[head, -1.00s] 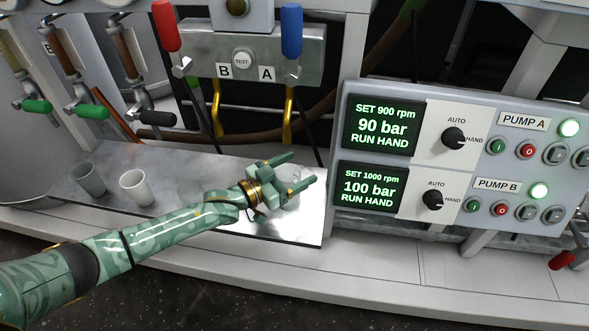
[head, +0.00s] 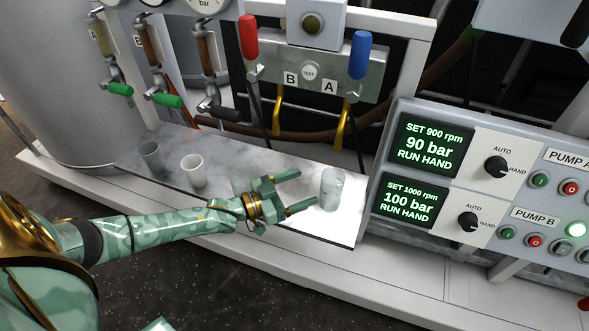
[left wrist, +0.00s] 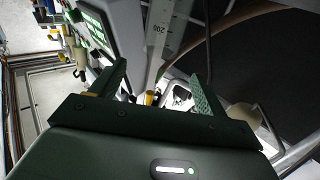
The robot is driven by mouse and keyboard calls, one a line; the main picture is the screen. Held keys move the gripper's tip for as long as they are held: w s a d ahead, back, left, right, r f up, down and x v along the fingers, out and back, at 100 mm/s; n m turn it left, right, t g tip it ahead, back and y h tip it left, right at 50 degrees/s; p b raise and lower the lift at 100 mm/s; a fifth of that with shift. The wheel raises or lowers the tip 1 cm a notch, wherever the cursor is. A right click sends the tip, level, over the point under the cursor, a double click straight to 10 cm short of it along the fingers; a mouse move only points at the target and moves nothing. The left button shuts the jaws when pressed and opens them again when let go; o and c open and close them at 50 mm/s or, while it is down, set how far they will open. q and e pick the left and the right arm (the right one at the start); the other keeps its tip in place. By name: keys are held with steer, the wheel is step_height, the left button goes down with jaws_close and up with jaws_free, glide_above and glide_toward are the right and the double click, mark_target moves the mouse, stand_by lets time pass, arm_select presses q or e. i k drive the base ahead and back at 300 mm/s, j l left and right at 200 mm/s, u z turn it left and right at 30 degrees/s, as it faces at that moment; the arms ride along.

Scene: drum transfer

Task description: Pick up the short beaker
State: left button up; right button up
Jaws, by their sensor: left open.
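A clear glass beaker (head: 331,189) stands upright at the right end of the metal bench top in the head view. My left gripper (head: 300,190) is open and empty, its fingers pointing right towards this beaker. The fingertips appear just left of it; a gap in depth is hard to judge. A faint translucent shape behind the gripper is too covered to identify. In the left wrist view the open fingers (left wrist: 162,75) have nothing between them that I can tell as held. My right gripper is out of view.
A grey cup (head: 151,156) and a white cup (head: 193,170) stand at the bench's left. The bench top (head: 290,222) is narrow. The pump panel (head: 455,180) stands close on the right. Yellow levers (head: 341,127) and valves hang above.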

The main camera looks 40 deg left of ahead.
mark_target(241, 180)
steer(key=u, duration=1.35)
steer(key=i+l+z, duration=0.1)
steer(key=l, duration=0.25)
steer(key=i+l, duration=0.15)
steer(key=l, duration=0.15)
steer(key=z, duration=0.05)
